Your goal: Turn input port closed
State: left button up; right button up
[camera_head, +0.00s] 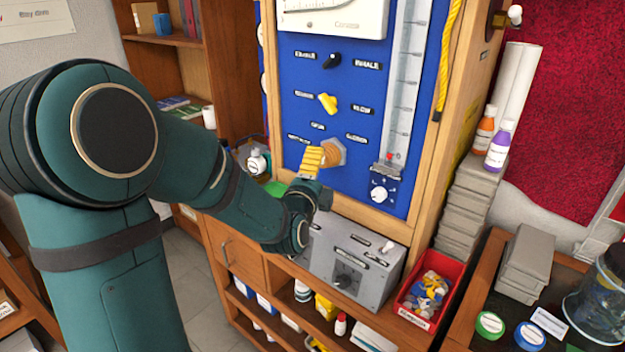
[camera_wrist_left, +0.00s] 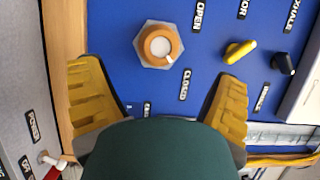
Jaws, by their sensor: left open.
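The input port knob (camera_head: 331,153) is a round orange knob on a grey hexagonal base, low on the blue panel (camera_head: 300,85). In the left wrist view the knob (camera_wrist_left: 160,46) has a white centre with a small pale mark at its lower right. The labels OPEN (camera_wrist_left: 197,16) and CLOSED (camera_wrist_left: 185,85) are beside it. My left gripper (camera_head: 313,160) is in front of the knob and partly hides it in the head view. In the left wrist view its yellow fingers (camera_wrist_left: 158,72) are spread wide, empty, apart from the knob. My right gripper is not in view.
A yellow knob (camera_head: 327,103) and a black knob (camera_head: 332,61) are above on the panel. Below stand a grey switch box (camera_head: 352,262) and a red bin (camera_head: 430,292) of small parts. A wooden frame edges the panel.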

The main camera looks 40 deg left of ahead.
pick_arm(q)
jog(key=shift+v, duration=1.5)
jog(key=shift+f, duration=0.1)
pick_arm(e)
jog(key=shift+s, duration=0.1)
